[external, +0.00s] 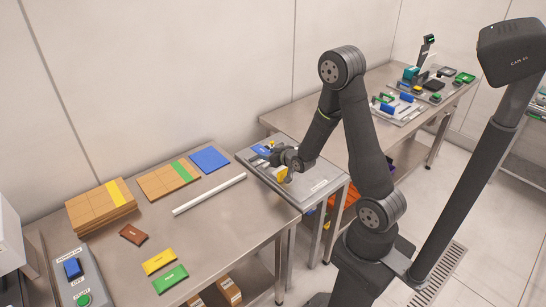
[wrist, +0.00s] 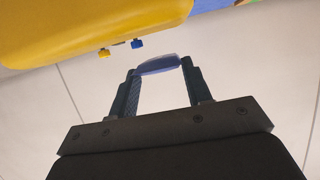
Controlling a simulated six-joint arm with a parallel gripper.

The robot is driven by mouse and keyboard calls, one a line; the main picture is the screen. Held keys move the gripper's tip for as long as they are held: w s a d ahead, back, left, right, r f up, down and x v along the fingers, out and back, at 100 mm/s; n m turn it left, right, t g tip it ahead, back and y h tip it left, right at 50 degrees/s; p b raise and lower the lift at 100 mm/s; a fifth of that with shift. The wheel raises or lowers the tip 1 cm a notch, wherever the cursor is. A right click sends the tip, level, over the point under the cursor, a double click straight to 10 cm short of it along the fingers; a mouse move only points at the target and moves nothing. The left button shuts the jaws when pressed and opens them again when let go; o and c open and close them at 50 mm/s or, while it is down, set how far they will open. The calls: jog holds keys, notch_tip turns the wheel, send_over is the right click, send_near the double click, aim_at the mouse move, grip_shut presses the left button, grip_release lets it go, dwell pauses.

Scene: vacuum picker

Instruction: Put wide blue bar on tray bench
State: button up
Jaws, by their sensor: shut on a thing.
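My gripper (wrist: 158,75) is shut on a smooth blue-grey piece (wrist: 158,64), which looks like the wide blue bar. It spans between the two fingertips. In the external view my gripper (external: 285,160) is low over the tray bench (external: 318,187), the small grey bench between the two larger tables. Blue and yellow pieces (external: 281,174) show around my gripper there, partly hidden by it. A large yellow surface (wrist: 90,25) fills the upper left of the wrist view, close to the camera. I cannot tell whether the held piece touches the bench.
Grey trays with parts (external: 398,108) stand on the far table. The bench's front right is clear.

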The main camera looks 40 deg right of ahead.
jog(key=s+a+r+n+g+y, duration=0.1)
jog(key=s+a+n+g+y, duration=0.1)
jog(key=s+a+n+y, duration=0.5)
jog(key=s+a+r+n+g+y, duration=0.1)
jog(key=s+a+n+g+y, duration=0.2)
jog(key=s, duration=0.6)
jog(key=m+t, duration=0.1)
send_over(251, 224)
notch_tip(251, 224, down, 7)
jog(key=shift+d+f, duration=0.1)
jog(key=shift+f, duration=2.05)
jog(key=shift+f, duration=0.1)
jog(key=o, duration=1.1)
jog(key=shift+c, duration=0.2)
